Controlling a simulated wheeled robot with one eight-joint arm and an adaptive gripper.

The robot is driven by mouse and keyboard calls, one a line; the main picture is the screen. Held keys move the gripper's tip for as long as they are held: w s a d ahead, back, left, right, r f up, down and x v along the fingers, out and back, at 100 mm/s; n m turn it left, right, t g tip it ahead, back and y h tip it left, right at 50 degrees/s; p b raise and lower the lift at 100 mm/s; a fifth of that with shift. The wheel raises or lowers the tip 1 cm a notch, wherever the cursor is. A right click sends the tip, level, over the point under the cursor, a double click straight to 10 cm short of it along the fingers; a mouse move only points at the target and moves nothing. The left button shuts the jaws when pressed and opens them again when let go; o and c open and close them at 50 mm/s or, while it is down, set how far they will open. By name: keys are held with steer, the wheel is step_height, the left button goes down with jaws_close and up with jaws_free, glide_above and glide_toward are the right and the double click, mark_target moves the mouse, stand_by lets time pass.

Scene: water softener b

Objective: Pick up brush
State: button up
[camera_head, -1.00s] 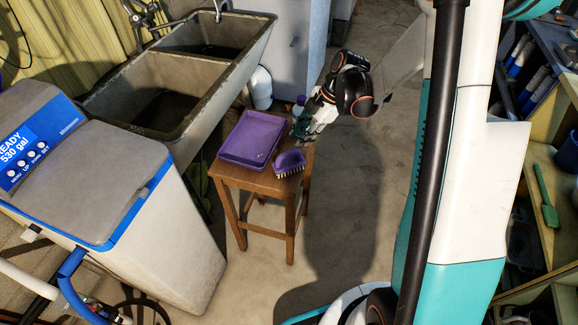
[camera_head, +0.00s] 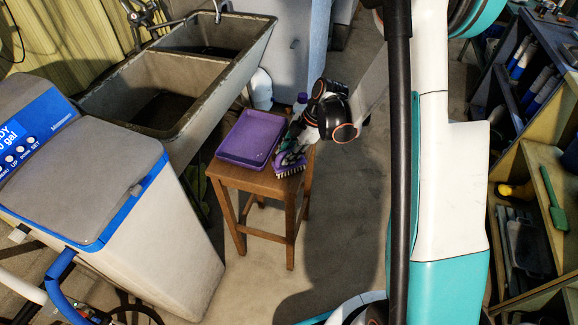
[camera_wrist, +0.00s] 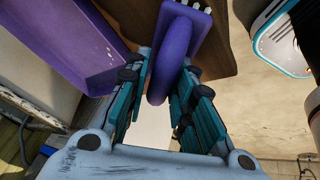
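The brush is purple with pale bristles and lies at the front right corner of a wooden stool. In the head view the brush (camera_head: 290,170) is mostly covered by my gripper (camera_head: 293,155). In the wrist view the brush's purple handle (camera_wrist: 178,55) reaches between the two teal-padded fingers of my gripper (camera_wrist: 165,85). The fingers stand on either side of the handle, with a gap visible at the left finger. Contact at the right finger is unclear. The gripper looks open around the handle.
A purple tray (camera_head: 222,155) lies on the wooden stool (camera_head: 262,182), left of the brush. The concrete sink (camera_head: 215,90) and the water softener (camera_head: 150,225) are to the left. Bare floor lies right of the stool.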

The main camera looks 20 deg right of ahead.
jaws_close()
steer(key=shift+r, duration=0.15)
step_height(320, 180, up, 20)
steer(key=p, duration=0.7)
